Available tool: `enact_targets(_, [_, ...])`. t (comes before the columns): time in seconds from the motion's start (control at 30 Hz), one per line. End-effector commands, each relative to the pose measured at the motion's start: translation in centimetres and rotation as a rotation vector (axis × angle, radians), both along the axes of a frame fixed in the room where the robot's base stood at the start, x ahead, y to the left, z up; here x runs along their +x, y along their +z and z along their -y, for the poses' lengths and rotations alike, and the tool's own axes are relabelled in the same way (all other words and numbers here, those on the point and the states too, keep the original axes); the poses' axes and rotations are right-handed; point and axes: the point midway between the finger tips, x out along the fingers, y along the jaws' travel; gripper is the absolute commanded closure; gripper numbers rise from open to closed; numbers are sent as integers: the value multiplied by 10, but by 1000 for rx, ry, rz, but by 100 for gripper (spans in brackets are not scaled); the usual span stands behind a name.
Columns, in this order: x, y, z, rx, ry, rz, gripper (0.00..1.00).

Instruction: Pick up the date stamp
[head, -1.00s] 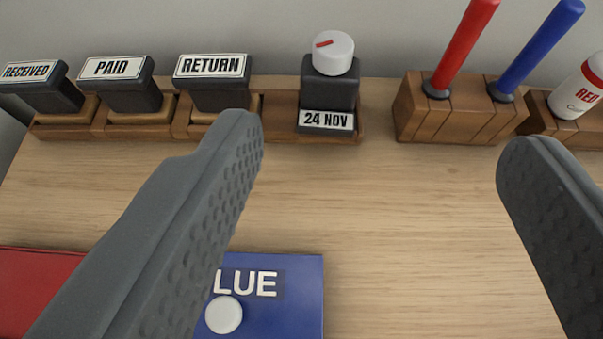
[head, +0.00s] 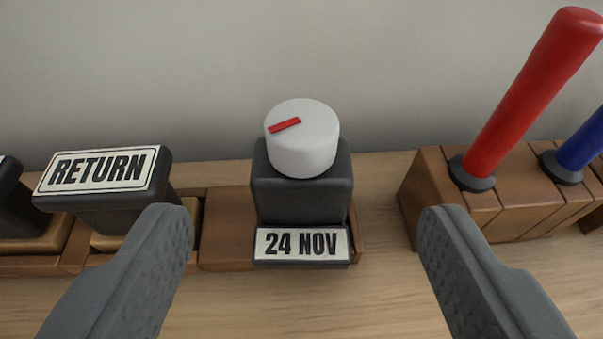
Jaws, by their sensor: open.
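The date stamp (head: 302,195) stands upright at the right end of a wooden rack (head: 226,228). It has a dark body, a white knob with a red mark on top, and a front label reading "24 NOV". My gripper (head: 306,215) is open and empty. Its two grey fingers are spread to the left and right of the stamp, nearer to the camera, and neither appears to touch it.
The "RETURN" stamp (head: 110,185) sits in the rack to the left, with part of another dark stamp at the left edge. To the right, a wooden block (head: 428,189) holds a red-handled tool (head: 525,95) and a blue-handled one (head: 588,140). A grey wall stands behind.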

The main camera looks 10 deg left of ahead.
Motion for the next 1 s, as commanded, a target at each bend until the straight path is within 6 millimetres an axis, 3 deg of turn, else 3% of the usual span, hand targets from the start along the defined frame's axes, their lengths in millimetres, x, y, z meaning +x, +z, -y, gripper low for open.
enact_targets(0.33, [38,-20,-6,-2,2,-1,35])
enact_targets(0.67, [44,-22,-8,0,2,-1,35])
enact_targets(0.7, [44,-21,-8,0,2,-1,37])
enact_targets(0.9, [44,-22,-7,1,2,-1,89])
enact_targets(1.0, [44,-22,-7,0,1,-1,89])
